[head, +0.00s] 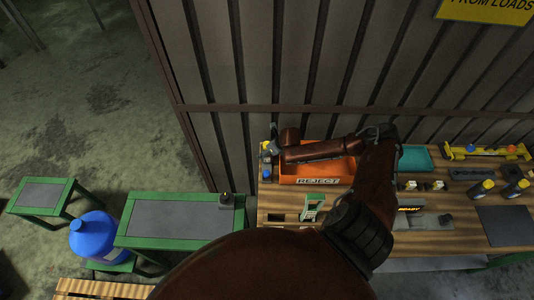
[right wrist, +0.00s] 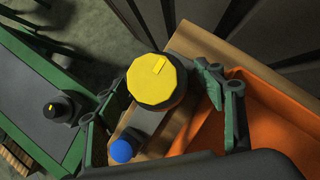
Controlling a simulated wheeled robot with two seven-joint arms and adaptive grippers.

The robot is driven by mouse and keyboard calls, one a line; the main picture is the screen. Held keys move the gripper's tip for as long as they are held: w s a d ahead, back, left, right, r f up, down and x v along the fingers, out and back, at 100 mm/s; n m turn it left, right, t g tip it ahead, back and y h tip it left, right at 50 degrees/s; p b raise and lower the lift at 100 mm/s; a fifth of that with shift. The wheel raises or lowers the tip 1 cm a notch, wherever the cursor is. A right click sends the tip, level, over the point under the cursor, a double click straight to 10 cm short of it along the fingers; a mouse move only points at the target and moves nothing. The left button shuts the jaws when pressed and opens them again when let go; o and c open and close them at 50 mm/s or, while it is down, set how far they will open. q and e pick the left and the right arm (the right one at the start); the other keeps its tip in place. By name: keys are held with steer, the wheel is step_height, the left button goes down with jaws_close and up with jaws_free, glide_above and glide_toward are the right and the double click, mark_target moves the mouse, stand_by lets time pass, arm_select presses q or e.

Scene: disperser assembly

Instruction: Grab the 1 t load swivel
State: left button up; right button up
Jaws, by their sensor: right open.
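My right gripper (right wrist: 165,88) is open in the right wrist view, its green-padded fingers apart. Between and beyond them is a dark round piece with a yellow faceted cap (right wrist: 157,80). A blue ball-like piece (right wrist: 122,150) is near the left finger, lower in the picture. I cannot tell which piece is the 1 t load swivel, or whether a finger touches one. In the head view the right gripper (head: 270,150) is at the bench's left end, beside the yellow piece (head: 264,145) and blue piece (head: 266,174). My left gripper is not in view.
An orange REJECT bin (head: 318,171) stands just right of the gripper; its wall (right wrist: 270,110) is close to the right finger. A green table (head: 170,222) holds a small dark piece (head: 226,199). The wooden bench (head: 290,203) carries several parts. A ribbed wall (head: 300,60) rises behind.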

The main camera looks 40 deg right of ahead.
steer(key=shift+w+f, duration=0.25)
steer(key=shift+f, duration=0.15)
jaws_close()
steer(key=shift+r, duration=0.15)
stand_by(0.6)
